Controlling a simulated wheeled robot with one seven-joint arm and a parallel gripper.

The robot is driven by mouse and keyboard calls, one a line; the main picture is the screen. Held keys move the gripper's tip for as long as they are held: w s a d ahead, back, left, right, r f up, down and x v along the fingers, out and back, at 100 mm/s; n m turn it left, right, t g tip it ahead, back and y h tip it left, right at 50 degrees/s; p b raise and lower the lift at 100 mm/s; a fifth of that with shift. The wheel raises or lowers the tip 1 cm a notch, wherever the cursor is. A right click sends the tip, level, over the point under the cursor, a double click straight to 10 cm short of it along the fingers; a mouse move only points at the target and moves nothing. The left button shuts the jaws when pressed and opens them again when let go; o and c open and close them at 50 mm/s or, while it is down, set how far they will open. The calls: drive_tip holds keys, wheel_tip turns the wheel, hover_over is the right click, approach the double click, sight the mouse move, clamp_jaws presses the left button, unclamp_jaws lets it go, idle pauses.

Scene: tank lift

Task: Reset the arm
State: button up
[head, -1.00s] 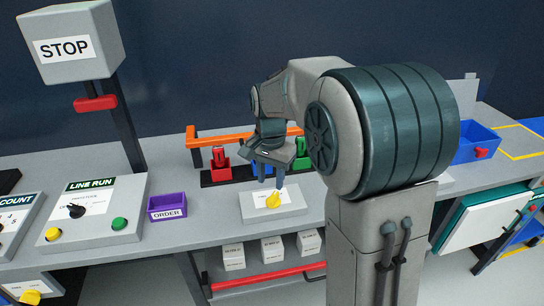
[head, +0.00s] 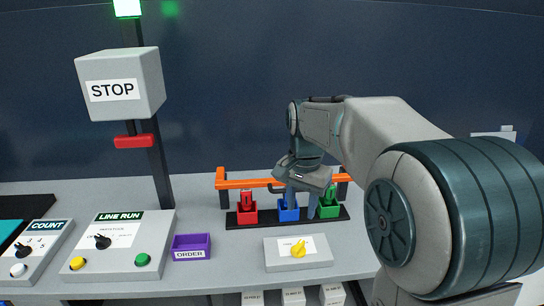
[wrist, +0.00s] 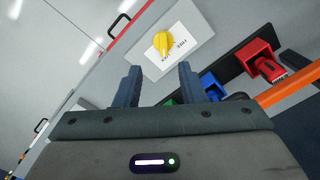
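My gripper (head: 301,199) is raised above the bench, in front of the row of small coloured holders. In the wrist view, my gripper (wrist: 159,85) has its two fingers apart with nothing between them. Beyond the fingertips, a white-labelled box with a yellow knob (wrist: 163,43) lies on the bench. In the head view the yellow knob (head: 298,249) sits below and in front of my gripper, clear of it. My arm reaches in from the right.
Red (head: 247,214), blue (head: 288,213) and green (head: 329,208) holders stand on a black base under an orange rail (head: 235,182). A purple ORDER tray (head: 191,247), LINE RUN panel (head: 122,248), COUNT panel (head: 38,246) and STOP box (head: 120,84) stand left.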

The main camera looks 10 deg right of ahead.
drive_tip(key=s+d+f+n+t, duration=0.1)
drive_tip(key=s+f+n, duration=0.2)
drive_tip(key=s, duration=0.6)
drive_tip(key=s+d+f+n+t, duration=0.1)
drive_tip(key=s+f+n, duration=0.2)
drive_tip(key=s, duration=0.7)
drive_tip(key=shift+s+d+f+n+t, duration=0.25)
drive_tip(key=shift+n+t, duration=0.15)
drive_tip(key=shift+n, duration=0.4)
